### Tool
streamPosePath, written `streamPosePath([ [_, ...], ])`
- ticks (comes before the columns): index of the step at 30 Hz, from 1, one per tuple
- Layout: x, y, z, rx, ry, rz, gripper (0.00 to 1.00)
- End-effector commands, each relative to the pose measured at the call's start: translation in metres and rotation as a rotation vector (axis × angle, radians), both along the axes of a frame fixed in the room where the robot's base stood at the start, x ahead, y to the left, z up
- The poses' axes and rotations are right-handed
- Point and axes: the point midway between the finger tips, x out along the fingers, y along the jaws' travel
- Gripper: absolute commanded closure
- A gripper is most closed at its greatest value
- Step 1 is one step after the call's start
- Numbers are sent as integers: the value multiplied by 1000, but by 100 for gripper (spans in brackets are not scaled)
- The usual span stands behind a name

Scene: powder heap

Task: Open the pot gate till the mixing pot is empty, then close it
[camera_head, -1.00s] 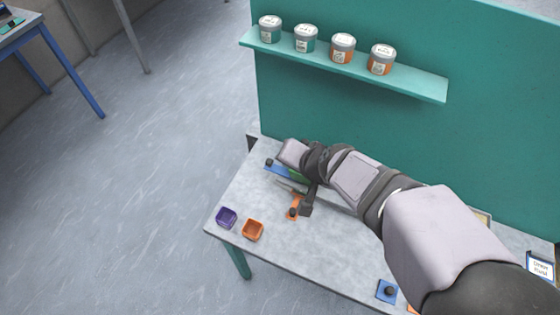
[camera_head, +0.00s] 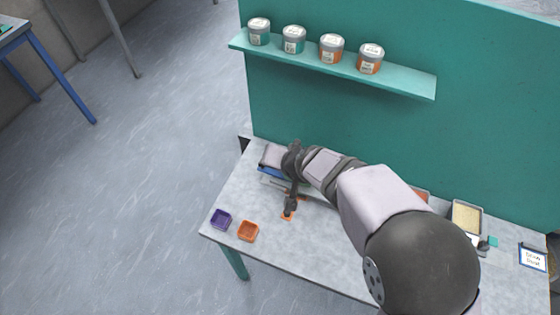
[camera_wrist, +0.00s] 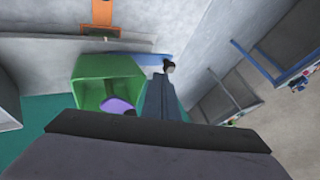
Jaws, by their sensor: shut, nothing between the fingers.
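In the wrist view a green open-topped container (camera_wrist: 103,70), which looks like the pot, stands left of my gripper with a purple patch (camera_wrist: 117,105) inside it. I cannot tell if that patch is powder. A blue strip (camera_wrist: 150,60) with a dark round knob (camera_wrist: 168,66) lies just beyond the fingertips. My gripper (camera_wrist: 163,84) is shut and empty, its tip close to the knob; I cannot tell if they touch.
An orange plate (camera_wrist: 103,15) lies at the top of the wrist view. A purple bin (camera_head: 221,219) and an orange bin (camera_head: 248,231) stand at the table's front left. Trays with powder (camera_head: 466,216) stand at the right. Several jars (camera_head: 331,48) sit on the shelf (camera_head: 400,84).

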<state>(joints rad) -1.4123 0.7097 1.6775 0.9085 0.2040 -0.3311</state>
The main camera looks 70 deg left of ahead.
Motion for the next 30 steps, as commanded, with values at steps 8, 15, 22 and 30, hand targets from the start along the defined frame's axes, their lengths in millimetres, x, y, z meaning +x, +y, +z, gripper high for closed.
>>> streamPosePath([
  [8,-2,15,-19,0,1,-1,100],
  [15,-2,17,-23,0,0,0,100],
  [22,-2,17,-23,0,0,0,100],
  [30,-17,31,-19,-1,0,2,100],
])
